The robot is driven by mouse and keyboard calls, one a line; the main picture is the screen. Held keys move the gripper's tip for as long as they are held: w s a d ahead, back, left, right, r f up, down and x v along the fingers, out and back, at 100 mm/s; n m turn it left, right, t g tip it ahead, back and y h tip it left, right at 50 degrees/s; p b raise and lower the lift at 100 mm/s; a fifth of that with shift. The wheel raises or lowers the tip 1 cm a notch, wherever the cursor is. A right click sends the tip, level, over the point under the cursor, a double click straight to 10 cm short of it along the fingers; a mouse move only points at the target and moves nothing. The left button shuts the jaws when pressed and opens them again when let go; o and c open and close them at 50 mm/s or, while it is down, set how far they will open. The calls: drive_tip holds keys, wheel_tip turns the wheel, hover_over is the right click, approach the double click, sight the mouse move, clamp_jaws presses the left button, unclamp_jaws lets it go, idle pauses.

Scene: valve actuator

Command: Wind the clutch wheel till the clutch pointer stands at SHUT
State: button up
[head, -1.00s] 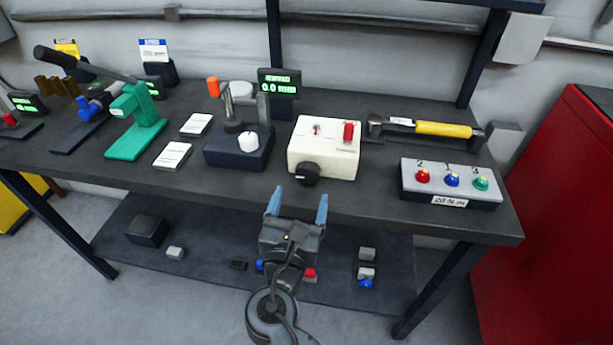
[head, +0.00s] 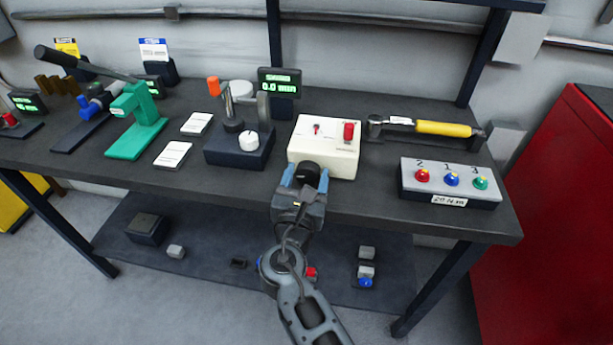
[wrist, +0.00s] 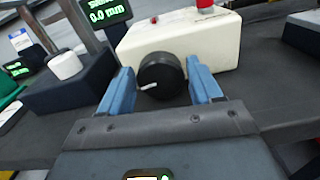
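The clutch wheel is a black round knob (wrist: 161,77) with a white mark, on the front of a cream box (wrist: 215,38). In the head view the knob (head: 308,173) sits at the front of the cream box (head: 333,161). A small red pointer (head: 317,127) shows on the box top; its scale lettering is too small to read. My gripper (wrist: 163,82) has its two blue fingers on either side of the knob, apart, with gaps visible at the sides. In the head view my gripper (head: 304,176) is at the knob.
A red cylinder (head: 349,131) stands on the box top. Left is a dark gauge base with a white knob (head: 248,141) and a display (head: 280,82) reading 0.0 mm. Right are a yellow-handled tool (head: 443,129) and a box with red, blue and green knobs (head: 451,181).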

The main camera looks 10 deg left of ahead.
drive_tip(key=c, duration=0.7)
drive_tip(key=shift+d+f+m+b, duration=0.1)
drive_tip(key=shift+f+m+b, duration=0.2)
drive_tip(key=shift+m+b, duration=0.7)
drive_tip(key=shift+r+m+b, duration=0.1)
drive_tip(key=shift+m+b, duration=0.6)
drive_tip(key=shift+m, duration=0.3)
drive_tip(key=shift+r+m, duration=0.1)
drive_tip(key=shift+m, duration=0.3)
drive_tip(key=o, duration=1)
drive_tip(key=shift+o, duration=0.2)
drive_tip(key=s, duration=0.7)
drive_tip(key=shift+s, duration=0.4)
